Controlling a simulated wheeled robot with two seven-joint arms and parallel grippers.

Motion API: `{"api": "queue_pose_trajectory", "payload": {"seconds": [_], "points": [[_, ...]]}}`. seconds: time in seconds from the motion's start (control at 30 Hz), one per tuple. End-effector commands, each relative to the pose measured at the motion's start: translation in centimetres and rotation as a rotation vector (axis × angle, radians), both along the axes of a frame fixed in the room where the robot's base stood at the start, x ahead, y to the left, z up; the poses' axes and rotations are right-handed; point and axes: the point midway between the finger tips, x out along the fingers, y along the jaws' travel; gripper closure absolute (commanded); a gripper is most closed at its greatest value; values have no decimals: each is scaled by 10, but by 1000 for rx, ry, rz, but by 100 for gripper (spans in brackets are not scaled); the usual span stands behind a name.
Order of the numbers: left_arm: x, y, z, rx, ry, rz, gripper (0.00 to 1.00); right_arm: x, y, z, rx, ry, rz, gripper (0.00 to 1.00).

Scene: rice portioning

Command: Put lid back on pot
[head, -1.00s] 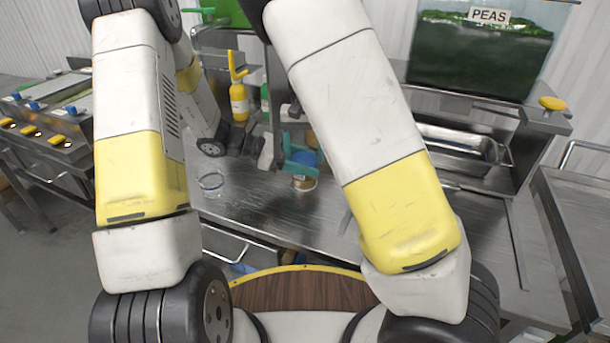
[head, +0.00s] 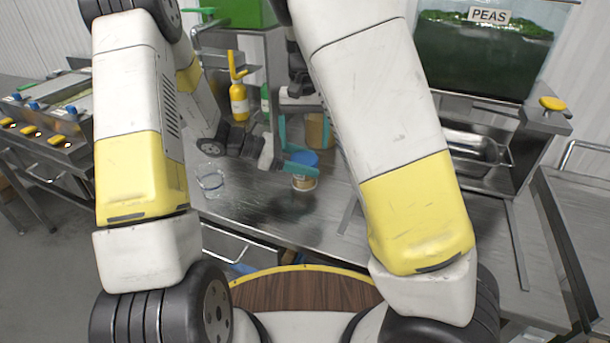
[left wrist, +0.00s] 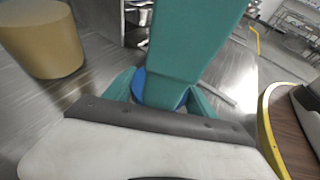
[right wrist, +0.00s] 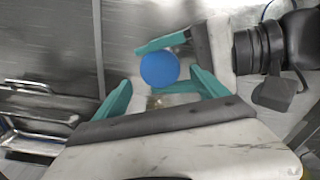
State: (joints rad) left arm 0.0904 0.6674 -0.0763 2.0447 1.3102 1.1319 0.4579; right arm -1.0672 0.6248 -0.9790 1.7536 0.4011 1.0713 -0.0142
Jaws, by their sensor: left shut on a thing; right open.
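The blue lid (head: 302,157) shows at the top of a small labelled pot (head: 304,184) on the steel counter. The lid is a round blue disc in the right wrist view (right wrist: 159,69). My left gripper (head: 300,166) is shut around the pot from the left. Its near finger crosses in front and hides the seam between lid and pot, so I cannot tell how closely the lid sits. In the left wrist view the lid (left wrist: 150,92) is partly behind a teal finger. My right gripper (head: 306,130) is open and empty above the lid, its fingers apart.
A tan container (head: 316,130) stands behind the pot. A clear glass (head: 211,182) stands to the left, a yellow bottle (head: 239,102) behind it. A steel tray (head: 475,150) is at right. The counter in front of the pot is clear.

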Motion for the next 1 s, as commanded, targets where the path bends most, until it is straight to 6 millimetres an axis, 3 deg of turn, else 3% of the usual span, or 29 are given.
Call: {"api": "queue_pose_trajectory", "payload": {"seconds": [0.2, 0.3, 0.67, 0.83, 1.0], "points": [[0, 0, 0, 0, 0, -1, 100, 0, 1, 1, 1, 0, 1, 15], [0, 0, 0, 0, 0, -1, 100, 0, 1, 1, 2, 0, 0, 0], [-1, -2, 0, -1, 0, -3, 100, 0, 3, 2, 4, -1, 2, 0], [-1, -2, 0, -1, 1, -4, 100, 1, 3, 23, 8, -4, 4, 0], [0, -1, 0, -1, 1, -2, 100, 1, 1, 60, 7, -6, 2, 0]]}}
